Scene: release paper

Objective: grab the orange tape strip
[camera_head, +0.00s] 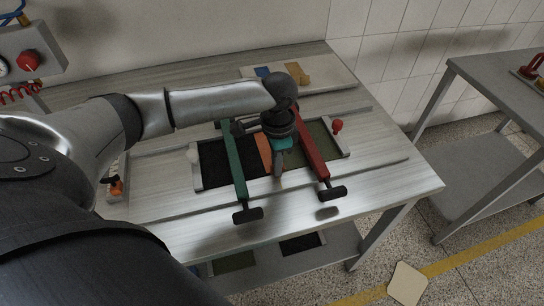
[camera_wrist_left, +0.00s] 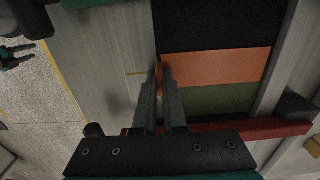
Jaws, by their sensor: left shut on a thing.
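The orange tape strip (camera_head: 264,146) lies between a black panel (camera_head: 222,163) and an olive-green panel (camera_head: 319,136) in the frame on the table. It also shows in the left wrist view (camera_wrist_left: 220,64). My left gripper (camera_head: 278,170) points down at the strip's near end. In the left wrist view its two fingers (camera_wrist_left: 164,68) are close together, with a sliver of orange between the tips. It is shut on the strip's end. The rest of the strip lies flat. My right gripper (camera_wrist_left: 18,54) appears at the left wrist view's left edge, its fingers apart and empty over the floor.
A green bar (camera_head: 239,170) and a red bar (camera_head: 311,155) cross the frame on either side of the gripper. A tray (camera_head: 335,76) with small blue and tan pieces lies at the back. A side table (camera_head: 505,90) stands at right.

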